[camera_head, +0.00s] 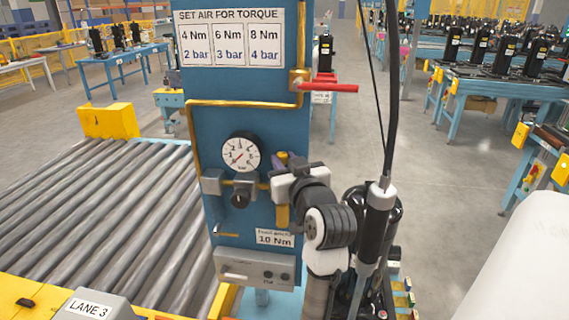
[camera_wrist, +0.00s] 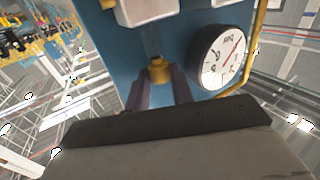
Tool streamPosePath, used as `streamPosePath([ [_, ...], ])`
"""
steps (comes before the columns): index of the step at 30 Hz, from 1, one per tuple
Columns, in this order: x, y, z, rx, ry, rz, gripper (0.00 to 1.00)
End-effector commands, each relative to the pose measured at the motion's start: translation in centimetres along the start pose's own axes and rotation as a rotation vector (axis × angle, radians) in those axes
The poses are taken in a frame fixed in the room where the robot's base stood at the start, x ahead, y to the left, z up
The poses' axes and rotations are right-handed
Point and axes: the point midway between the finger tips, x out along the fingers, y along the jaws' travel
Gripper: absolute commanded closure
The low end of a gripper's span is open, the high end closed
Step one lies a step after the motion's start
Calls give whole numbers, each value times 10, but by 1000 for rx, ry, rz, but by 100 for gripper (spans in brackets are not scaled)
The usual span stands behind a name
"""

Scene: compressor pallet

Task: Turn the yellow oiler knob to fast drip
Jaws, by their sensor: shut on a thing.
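The yellow oiler knob (camera_wrist: 159,70) sits on the blue panel (camera_wrist: 100,32) and shows between my fingers in the wrist view. My gripper (camera_wrist: 159,78) is shut on the knob, with one dark purple-grey finger on each side of it. In the head view my gripper (camera_head: 284,161) is at the right part of the blue panel, right of the pressure gauge (camera_head: 241,152). There the gripper body and wrist hide the knob. A yellow upright part (camera_head: 282,214) shows just below the gripper. I cannot read any drip marking.
A black regulator knob (camera_head: 240,199) is left of my gripper. A red lever (camera_head: 330,88) sticks out above right. A yellow pipe (camera_head: 236,103) runs around the panel. A black screwdriver tool with a cable (camera_head: 379,210) hangs close on the right. A roller conveyor (camera_head: 95,215) is left.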

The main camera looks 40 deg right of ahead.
Motion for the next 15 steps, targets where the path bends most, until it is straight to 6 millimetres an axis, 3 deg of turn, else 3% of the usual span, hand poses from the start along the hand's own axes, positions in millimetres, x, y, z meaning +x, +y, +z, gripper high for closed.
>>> streamPosePath([
  [14,0,0,-2,-2,3,-13,100],
  [15,0,0,-2,-2,4,-13,72],
])
